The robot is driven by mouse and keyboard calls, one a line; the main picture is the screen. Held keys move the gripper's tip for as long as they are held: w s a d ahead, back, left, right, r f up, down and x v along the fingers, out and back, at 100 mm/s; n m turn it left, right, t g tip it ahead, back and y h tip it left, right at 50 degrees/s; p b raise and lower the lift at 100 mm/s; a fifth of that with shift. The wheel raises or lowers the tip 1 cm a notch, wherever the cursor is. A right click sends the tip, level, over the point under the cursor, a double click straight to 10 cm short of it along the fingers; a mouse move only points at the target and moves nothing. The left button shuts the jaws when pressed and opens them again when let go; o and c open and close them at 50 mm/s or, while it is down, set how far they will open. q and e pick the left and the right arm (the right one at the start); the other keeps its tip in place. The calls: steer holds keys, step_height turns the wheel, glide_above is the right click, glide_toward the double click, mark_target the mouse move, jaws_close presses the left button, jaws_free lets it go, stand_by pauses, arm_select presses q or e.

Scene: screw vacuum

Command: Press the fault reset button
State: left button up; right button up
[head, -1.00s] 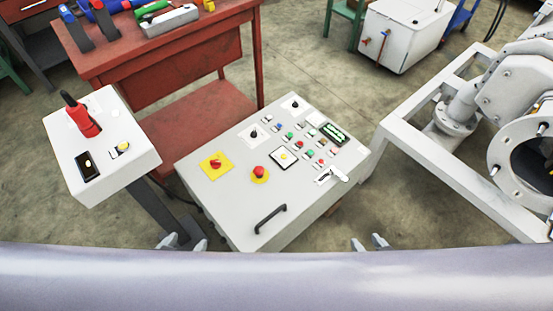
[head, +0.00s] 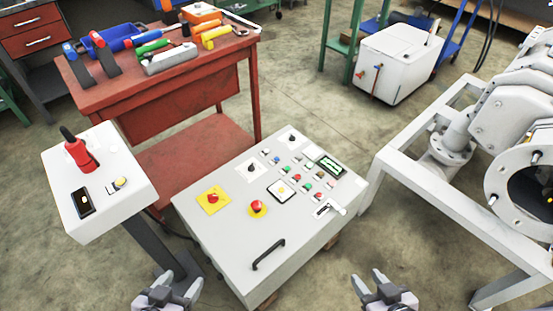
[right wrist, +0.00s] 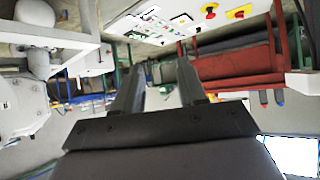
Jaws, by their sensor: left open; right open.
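A grey control panel (head: 225,245) stands in the middle of the head view with several buttons and knobs on its sloping top. On it are a red mushroom button (head: 257,207), a red switch on a yellow plate (head: 213,198), a yellow button on a framed white plate (head: 282,189) and rows of small coloured buttons. I cannot read which one is the fault reset button. My left gripper (head: 180,283) is open and empty, left of the panel's front. My right gripper (head: 368,277) is open and empty, right of the panel's front; its fingers also show in the right wrist view (right wrist: 157,70).
A white pedestal box (head: 140,190) with a red handle and a yellow button stands left of the panel. A red workbench (head: 190,75) with tools is behind. A white machine frame (head: 420,190) stands at the right. A black handle (head: 268,254) is on the panel's front.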

jaws_close()
stand_by(1.4)
arm_select(q)
steer(key=c, duration=0.4)
steer(key=shift+d, duration=0.15)
arm_select(e)
steer(key=shift+d, duration=0.1)
